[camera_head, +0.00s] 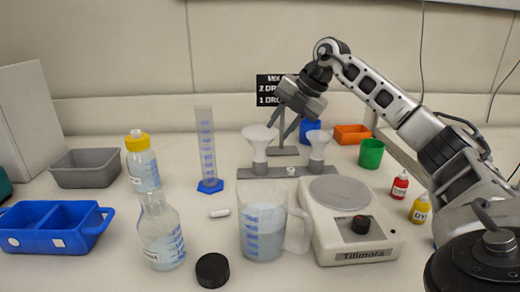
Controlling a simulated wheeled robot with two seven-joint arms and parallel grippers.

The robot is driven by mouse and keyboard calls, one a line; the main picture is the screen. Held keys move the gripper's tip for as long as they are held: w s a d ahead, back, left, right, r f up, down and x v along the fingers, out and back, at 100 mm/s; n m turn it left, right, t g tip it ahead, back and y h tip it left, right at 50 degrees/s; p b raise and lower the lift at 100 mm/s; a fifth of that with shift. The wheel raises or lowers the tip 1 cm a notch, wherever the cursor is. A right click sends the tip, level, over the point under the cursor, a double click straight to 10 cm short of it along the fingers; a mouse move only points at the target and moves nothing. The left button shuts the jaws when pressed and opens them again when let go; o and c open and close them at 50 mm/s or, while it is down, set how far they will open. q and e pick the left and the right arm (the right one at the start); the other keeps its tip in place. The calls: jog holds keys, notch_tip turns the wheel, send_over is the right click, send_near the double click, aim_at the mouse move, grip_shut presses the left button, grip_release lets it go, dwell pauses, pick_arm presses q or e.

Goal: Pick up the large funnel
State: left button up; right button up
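Two white funnels stand upright in a low grey holder (288,171). The left one, the large funnel (258,146), looks wider than the right one, the small funnel (317,147). My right gripper (281,130) reaches in from the right and points down. Its fingers are apart with nothing between them. It is just above and to the right of the large funnel's rim, and whether a finger touches the rim cannot be told. My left gripper is not in view.
A graduated cylinder (207,150) stands left of the funnels. A black sign (268,88), blue cup (310,130), orange tray (352,134) and green cup (371,154) are behind or right.

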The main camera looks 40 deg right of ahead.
aim_at(276, 133)
jog(key=x, duration=0.5)
jog(key=shift+a+f, duration=0.15)
grip_shut()
